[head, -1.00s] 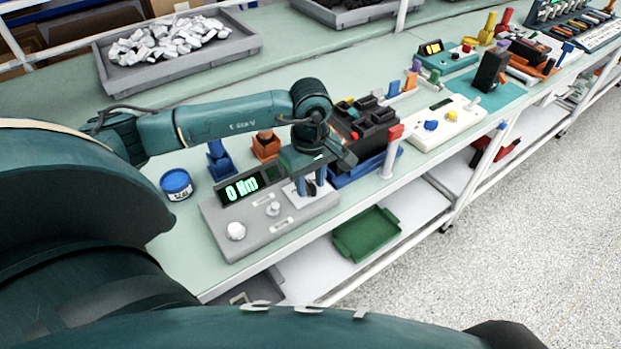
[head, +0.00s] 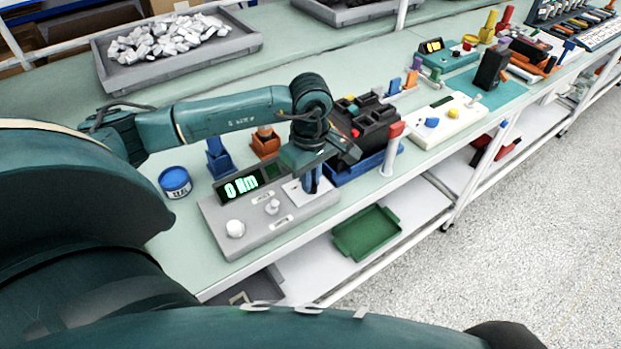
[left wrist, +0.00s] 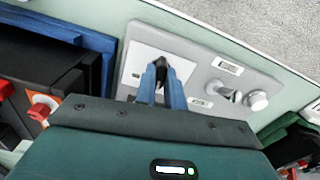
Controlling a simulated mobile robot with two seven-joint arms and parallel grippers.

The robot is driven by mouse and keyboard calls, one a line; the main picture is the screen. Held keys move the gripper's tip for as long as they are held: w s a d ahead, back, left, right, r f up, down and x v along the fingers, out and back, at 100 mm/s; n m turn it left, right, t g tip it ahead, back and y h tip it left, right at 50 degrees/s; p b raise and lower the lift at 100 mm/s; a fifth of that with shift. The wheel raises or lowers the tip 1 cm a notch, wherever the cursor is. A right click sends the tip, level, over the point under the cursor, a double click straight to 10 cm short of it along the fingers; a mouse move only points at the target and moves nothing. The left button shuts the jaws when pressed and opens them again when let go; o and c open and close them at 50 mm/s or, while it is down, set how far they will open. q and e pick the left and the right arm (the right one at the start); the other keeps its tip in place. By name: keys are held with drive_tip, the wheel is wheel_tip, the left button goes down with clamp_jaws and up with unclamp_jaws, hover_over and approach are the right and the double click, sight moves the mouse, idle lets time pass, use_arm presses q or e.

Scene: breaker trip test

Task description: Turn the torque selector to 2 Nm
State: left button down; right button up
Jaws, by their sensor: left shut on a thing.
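The grey torque unit (head: 262,232) lies near the front edge of the bench. Its display (head: 241,187) reads "0 Nm" in green. A white knob (head: 235,228) and a smaller knob (head: 272,207) stand on its face. My left gripper (head: 312,181) points down at the white plate on the unit's right end. In the left wrist view its blue fingers (left wrist: 161,80) are closed on a small dark part, the selector (left wrist: 160,66), over the white plate (left wrist: 185,62). The fingers hide most of the selector, so its setting cannot be read. My right gripper is out of view.
A blue tray (head: 345,174) with a black device (head: 368,130) stands right beside the unit. A blue tin (head: 175,183) sits left. A green tray (head: 367,232) lies on the shelf below.

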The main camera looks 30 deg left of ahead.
use_arm(q)
drive_tip(key=n+b, duration=0.2)
drive_tip(key=n, duration=0.2)
drive_tip(key=shift+f, duration=0.1)
drive_tip(key=n+b, duration=0.1)
drive_tip(key=n, duration=0.1)
drive_tip(key=shift+n, duration=0.4)
drive_tip(key=shift+n+b, duration=0.3)
drive_tip(key=shift+b, duration=0.1)
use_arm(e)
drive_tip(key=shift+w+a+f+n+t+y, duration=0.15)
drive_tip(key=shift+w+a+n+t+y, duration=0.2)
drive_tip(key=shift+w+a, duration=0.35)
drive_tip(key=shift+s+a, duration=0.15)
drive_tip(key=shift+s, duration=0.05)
use_arm(q)
drive_tip(key=shift+n, duration=0.3)
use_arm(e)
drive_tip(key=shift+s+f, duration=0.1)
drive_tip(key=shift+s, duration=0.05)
use_arm(q)
drive_tip(key=c, duration=1.5)
unclamp_jaws()
